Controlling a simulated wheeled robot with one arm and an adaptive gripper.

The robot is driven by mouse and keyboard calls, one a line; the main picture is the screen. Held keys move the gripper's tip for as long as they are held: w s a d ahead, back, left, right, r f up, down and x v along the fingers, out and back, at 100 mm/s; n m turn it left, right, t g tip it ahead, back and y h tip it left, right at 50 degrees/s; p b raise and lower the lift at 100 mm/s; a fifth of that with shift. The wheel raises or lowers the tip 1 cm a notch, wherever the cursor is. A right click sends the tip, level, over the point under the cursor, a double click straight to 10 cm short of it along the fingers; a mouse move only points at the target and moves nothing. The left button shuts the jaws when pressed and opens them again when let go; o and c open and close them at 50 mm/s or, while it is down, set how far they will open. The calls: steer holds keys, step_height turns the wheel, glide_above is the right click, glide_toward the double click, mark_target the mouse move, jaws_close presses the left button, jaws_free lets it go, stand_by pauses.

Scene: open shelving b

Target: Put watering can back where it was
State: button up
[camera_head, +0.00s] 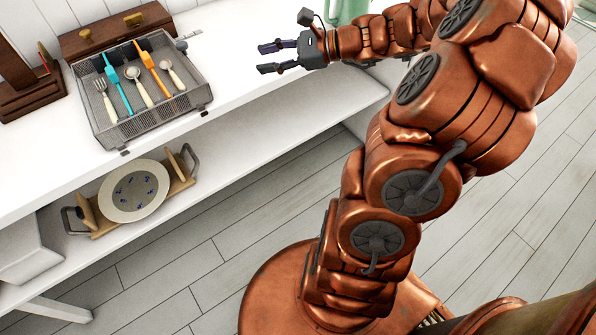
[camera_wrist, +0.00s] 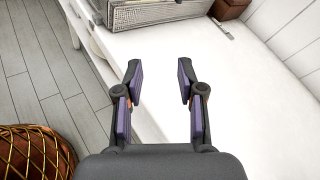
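A pale green object (camera_head: 348,11) stands at the top of the head view behind my arm. It is cut off by the frame edge, and it may be the watering can, but I cannot tell for sure. It does not show in the wrist view. My gripper (camera_head: 268,58) is open and empty above the white shelf top (camera_head: 235,25), to the right of the cutlery tray. In the wrist view its two fingers (camera_wrist: 159,80) are spread with only the bare white surface and shelf edge behind them.
A grey cutlery basket (camera_head: 155,127) holds several utensils, with a brown wooden box (camera_head: 100,35) behind it. A plate (camera_head: 134,191) stands in a rack on the lower shelf. A round lattice-patterned object (camera_wrist: 35,152) is at lower left in the wrist view. The shelf top near my gripper is clear.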

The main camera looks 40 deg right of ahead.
steer(key=s+a+f+n+g+h, duration=0.1)
steer(key=s+a+f+n+g, duration=0.1)
steer(key=s+a+n+g, duration=0.55)
steer(key=s+a+f+n+g+h, duration=0.15)
steer(key=s+a+f+n, duration=0.35)
steer(key=a, duration=0.6)
steer(key=s+d+n+g+h, duration=0.4)
steer(key=s+n+h, duration=0.4)
steer(key=s, duration=0.8)
steer(key=shift+s+d+f+n, duration=0.15)
steer(key=shift+d+f+n, duration=0.1)
steer(key=shift+n, duration=0.8)
step_height(320, 180, up, 21)
steer(key=t+p, duration=0.1)
steer(key=p, duration=1.8)
steer(key=shift+s+f, duration=0.15)
steer(key=shift+a, duration=0.1)
